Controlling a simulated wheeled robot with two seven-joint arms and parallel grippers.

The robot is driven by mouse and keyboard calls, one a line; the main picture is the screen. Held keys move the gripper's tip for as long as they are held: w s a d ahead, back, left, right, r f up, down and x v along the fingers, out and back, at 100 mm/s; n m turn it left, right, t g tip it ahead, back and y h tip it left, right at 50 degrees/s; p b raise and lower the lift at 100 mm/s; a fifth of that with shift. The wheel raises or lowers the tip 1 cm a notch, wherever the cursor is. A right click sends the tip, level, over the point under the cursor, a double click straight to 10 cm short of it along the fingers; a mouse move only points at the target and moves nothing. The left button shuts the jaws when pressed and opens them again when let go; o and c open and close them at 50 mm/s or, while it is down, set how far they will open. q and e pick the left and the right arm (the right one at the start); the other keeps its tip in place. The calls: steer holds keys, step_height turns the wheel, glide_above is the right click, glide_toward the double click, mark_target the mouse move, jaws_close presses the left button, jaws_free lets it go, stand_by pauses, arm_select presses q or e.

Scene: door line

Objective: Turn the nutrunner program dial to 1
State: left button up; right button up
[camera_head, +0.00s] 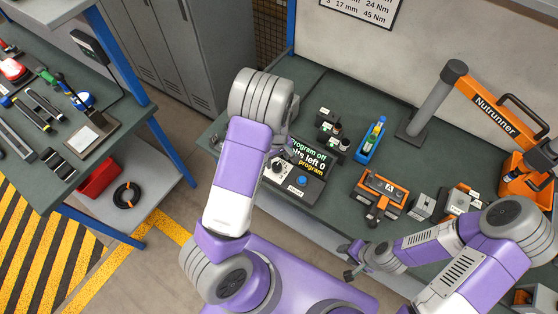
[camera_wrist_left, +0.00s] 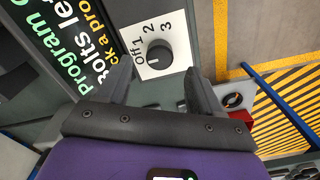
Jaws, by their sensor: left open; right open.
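The nutrunner control box (camera_head: 297,187) stands on the bench. Its lit screen (camera_head: 308,158) reads "Program off", bolts left 0. The black round program dial (camera_wrist_left: 159,57) sits on a white plate marked Off, 1, 2, 3 in the left wrist view. I cannot make out its pointer clearly. My left gripper (camera_wrist_left: 157,75) is open, its two fingers to either side of the dial in that view; I cannot tell whether they touch it. In the head view my left arm partly covers the box. My right gripper (camera_head: 348,261) is open and empty at the bench's front edge.
A blue button (camera_head: 301,181) is on the box, right of the dial. A blue holder with a bottle (camera_head: 371,140), an orange fixture (camera_head: 381,194) and the orange nutrunner arm (camera_head: 490,112) stand further right. A tool bench (camera_head: 60,120) is at left.

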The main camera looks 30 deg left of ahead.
mark_target(277, 166)
arm_select(q)
step_height(277, 166, down, 4)
steer(key=shift+f, duration=0.25)
steer(key=shift+c, duration=0.5)
steer(key=c, duration=1)
